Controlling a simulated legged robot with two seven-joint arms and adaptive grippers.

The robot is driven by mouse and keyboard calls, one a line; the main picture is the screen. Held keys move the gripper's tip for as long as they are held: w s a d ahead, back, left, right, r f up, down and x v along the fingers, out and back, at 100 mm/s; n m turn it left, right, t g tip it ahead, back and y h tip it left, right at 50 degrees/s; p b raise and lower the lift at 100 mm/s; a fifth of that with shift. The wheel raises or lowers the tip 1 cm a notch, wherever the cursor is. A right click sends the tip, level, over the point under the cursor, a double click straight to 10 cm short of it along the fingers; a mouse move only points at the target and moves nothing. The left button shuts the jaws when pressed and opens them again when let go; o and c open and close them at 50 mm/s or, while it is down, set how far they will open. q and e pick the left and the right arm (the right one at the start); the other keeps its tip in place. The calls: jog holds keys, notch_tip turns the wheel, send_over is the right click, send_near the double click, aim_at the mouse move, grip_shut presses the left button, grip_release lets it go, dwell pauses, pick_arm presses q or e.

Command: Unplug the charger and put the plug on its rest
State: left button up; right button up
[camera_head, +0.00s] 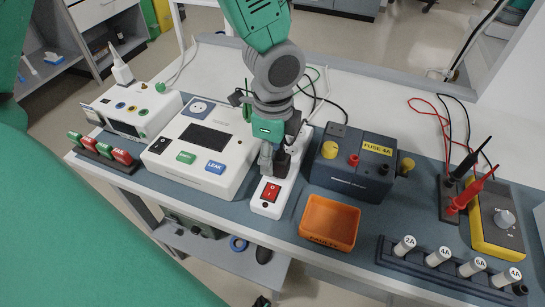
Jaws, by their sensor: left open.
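A white power strip (268,208) with a red rocker switch (271,192) lies near the middle of the bench. A black plug (282,164) sits on the strip behind the switch, partly covered by my left gripper. My left gripper (273,158) points down over the strip with its jaws open, its fingers at or beside the black plug; I cannot tell whether they touch. Dark cables run behind the gripper. I cannot make out which thing is the plug's rest. My right gripper is not in view.
A white tester (207,138) stands left of the strip. A dark fuse box (352,166) and an orange tray (329,222) stand right of it. A fuse rack (450,270) and a yellow meter (497,222) are at the right. The bench behind is mostly clear.

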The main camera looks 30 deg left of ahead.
aim_at(289, 159)
pick_arm(q)
jog(key=shift+d, duration=0.25)
jog(key=d, duration=0.2)
jog(key=shift+d+r, duration=0.35)
jog(key=shift+d, duration=0.05)
jog(key=c, duration=1.1)
jog(key=shift+d, duration=0.15)
grip_shut()
jog(key=shift+a+f, duration=0.1)
jog(key=shift+a, duration=0.55)
jog(key=shift+s+a, duration=0.1)
jog(key=shift+a, duration=0.35)
jog(key=shift+d, duration=0.15)
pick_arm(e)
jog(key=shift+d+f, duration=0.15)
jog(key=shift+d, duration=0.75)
